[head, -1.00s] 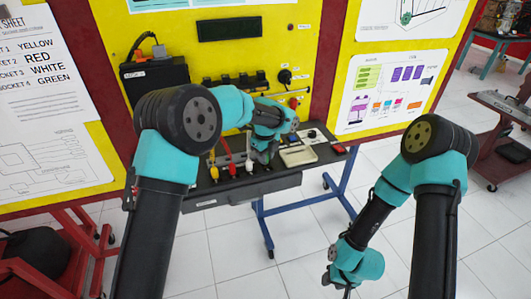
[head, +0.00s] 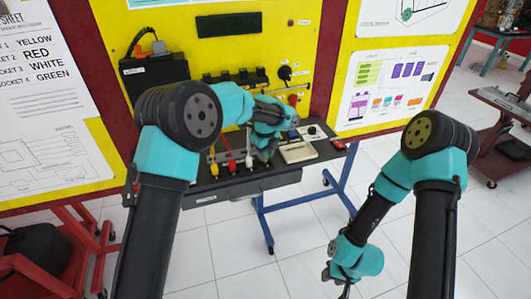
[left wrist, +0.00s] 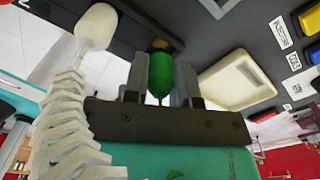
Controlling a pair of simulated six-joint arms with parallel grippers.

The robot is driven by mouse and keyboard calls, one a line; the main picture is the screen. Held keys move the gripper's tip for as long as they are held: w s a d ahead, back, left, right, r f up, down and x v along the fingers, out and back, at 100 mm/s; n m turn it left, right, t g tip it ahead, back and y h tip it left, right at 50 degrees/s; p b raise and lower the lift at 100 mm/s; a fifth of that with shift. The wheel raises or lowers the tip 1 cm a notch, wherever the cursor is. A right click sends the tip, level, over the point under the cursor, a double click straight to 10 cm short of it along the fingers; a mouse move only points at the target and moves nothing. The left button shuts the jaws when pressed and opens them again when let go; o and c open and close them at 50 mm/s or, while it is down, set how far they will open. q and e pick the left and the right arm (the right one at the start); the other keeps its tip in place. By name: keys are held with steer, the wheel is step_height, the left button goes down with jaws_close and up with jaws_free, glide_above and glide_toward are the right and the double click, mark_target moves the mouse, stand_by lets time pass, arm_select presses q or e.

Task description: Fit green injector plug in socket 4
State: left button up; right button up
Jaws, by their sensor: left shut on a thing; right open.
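My left gripper (head: 264,152) is at the dark shelf, just right of the white plug. In the left wrist view its fingers (left wrist: 162,82) are shut on the green plug (left wrist: 182,76), one finger on each side. The green plug's orange-brown end (left wrist: 160,45) points at the dark shelf face; I cannot tell whether it is inside a socket. Socket 4 itself is hidden. Yellow (head: 213,165), red (head: 231,163) and white (head: 249,161) plugs stand in a row on the shelf. My right gripper (head: 338,284) is open and empty, low over the floor.
The white plug (left wrist: 97,27) and its ribbed pale cable stand close left of my left gripper. A cream tray (head: 298,152) lies close on the right. A red block (head: 338,144) sits at the shelf's right end. A posted sheet (head: 40,90) lists socket colours.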

arm_select(q)
steer(key=shift+f, duration=0.65)
stand_by(0.5)
steer(key=o, duration=0.7)
steer(key=shift+c, duration=0.2)
steer(key=shift+r, duration=0.1)
steer(key=shift+r, duration=2.65)
steer(key=shift+r, duration=1.15)
steer(key=shift+o, duration=0.3)
steer(key=o, duration=0.5)
